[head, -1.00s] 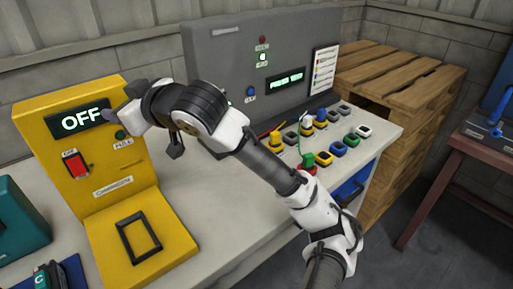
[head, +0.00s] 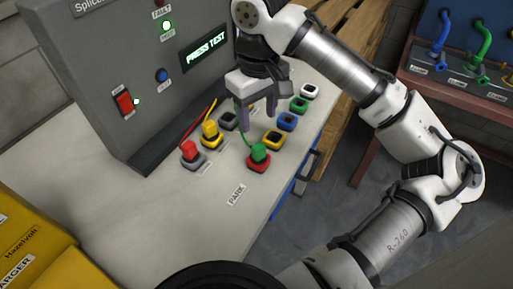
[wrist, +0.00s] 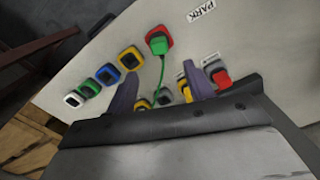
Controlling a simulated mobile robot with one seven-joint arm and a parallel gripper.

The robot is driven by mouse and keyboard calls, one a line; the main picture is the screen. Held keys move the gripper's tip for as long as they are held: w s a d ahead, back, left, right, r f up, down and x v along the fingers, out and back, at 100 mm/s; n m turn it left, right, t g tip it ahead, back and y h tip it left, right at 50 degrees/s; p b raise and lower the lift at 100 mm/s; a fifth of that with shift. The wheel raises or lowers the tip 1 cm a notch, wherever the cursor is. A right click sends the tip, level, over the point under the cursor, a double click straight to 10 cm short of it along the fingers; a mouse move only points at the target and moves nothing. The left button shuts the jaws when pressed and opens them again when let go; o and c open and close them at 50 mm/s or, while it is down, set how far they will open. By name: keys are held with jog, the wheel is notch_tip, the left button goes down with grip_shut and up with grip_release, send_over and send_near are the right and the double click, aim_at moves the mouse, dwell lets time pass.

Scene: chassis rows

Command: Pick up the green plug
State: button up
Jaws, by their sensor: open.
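The green plug (head: 259,151) stands in a red-rimmed socket (head: 258,165) on the pale bench. In the wrist view the green plug (wrist: 158,45) is at the top centre, with its green cable running down between my fingers. My gripper (head: 256,125) is open, pointing down, just behind the plug in the head view. In the wrist view my gripper (wrist: 161,88) has its two fingers apart, with the plug beyond their tips. The fingers do not appear to touch the plug. Part of the cable is hidden behind my gripper in the head view.
A red plug (head: 190,149) and a yellow plug (head: 210,130) stand close by on the left. Empty yellow (head: 273,139), blue (head: 287,122), green (head: 299,104) and white (head: 310,91) sockets line the right. The grey panel (head: 105,70) rises behind. Bench near the PARK label (head: 236,195) is clear.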

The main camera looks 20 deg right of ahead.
aim_at(259, 146)
notch_tip(259, 146, down, 10)
jog(key=shift+s+d+f+p, duration=0.1)
jog(key=shift+f+p, duration=0.15)
jog(key=shift+p, duration=0.1)
jog(key=c, duration=1.1)
